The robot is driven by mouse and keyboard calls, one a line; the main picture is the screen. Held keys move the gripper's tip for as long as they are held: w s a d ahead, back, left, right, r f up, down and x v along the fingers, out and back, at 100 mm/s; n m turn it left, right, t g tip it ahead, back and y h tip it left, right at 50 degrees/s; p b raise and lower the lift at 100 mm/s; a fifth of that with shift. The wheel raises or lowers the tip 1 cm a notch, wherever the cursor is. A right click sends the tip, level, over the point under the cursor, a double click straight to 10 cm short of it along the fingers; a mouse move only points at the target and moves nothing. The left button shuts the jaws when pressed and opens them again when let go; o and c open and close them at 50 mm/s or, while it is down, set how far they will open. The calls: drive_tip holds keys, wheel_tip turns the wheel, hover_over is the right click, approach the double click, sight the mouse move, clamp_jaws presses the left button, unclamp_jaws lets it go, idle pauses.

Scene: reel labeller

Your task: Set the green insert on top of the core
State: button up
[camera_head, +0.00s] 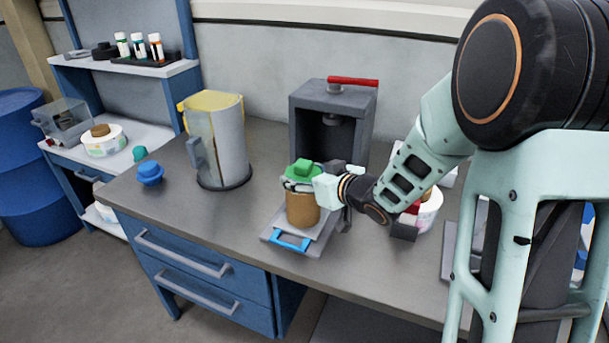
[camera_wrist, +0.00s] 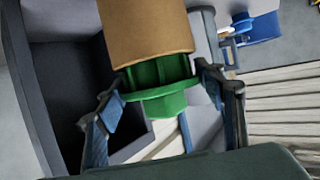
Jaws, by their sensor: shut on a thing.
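The green insert (camera_head: 302,169) is between my gripper's fingers (camera_head: 312,184), directly above the core. The core (camera_head: 302,209) is a brown cylinder standing upright on a grey sliding plate with a blue handle. In the wrist view, the green insert (camera_wrist: 163,98) sits between the two fingertips (camera_wrist: 162,88), lined up with the end of the brown core (camera_wrist: 148,28). Its ribs show between its flange and the core's rim. I cannot tell whether the rib ends touch or enter the core. My gripper is shut on the insert.
A grey press (camera_head: 333,112) with a red lever (camera_head: 353,82) stands right behind the core. A grey cylinder (camera_head: 222,148) with a yellow top is to the left. A blue knob-like part (camera_head: 150,173) lies farther left. White reels (camera_head: 430,208) are at the right, partly behind my arm.

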drive_tip(key=shift+f, duration=0.15)
drive_tip(key=o, duration=0.9)
drive_tip(key=shift+p+v, duration=2.55)
drive_tip(key=shift+v, duration=3)
drive_tip(key=shift+w, duration=0.1)
